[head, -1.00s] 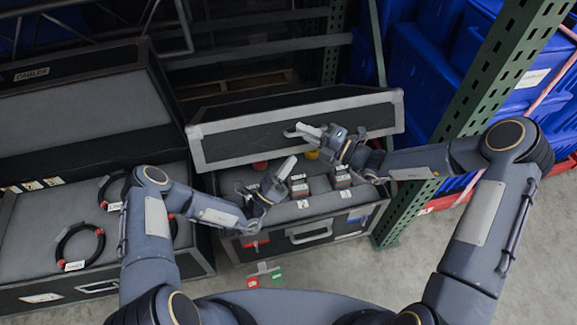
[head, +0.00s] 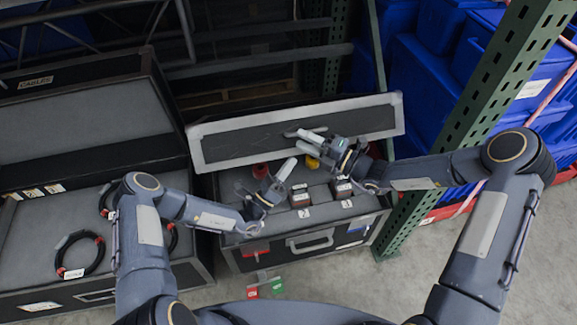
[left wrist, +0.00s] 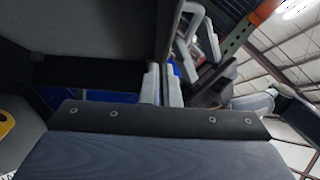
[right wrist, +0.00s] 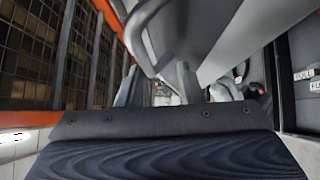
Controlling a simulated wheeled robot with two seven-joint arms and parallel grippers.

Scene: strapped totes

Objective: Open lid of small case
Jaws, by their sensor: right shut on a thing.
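The small case (head: 262,258) is the right-hand one, dark with metal edging. Its lid (head: 240,143) is raised and tilted at the back, so red, yellow and dark items show in the grey interior. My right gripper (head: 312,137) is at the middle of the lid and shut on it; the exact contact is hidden. In the right wrist view its fingers (right wrist: 162,88) are close to a grey edge. My left gripper (head: 286,169) is low over the case interior, below the lid. In the left wrist view its fingers (left wrist: 163,85) lie close together with nothing seen between them.
A larger open case (head: 60,130) with coiled cables (head: 80,255) stands at the left. A green rack post (head: 490,90) and blue totes (head: 420,85) stand at the right. The floor at the lower right is clear.

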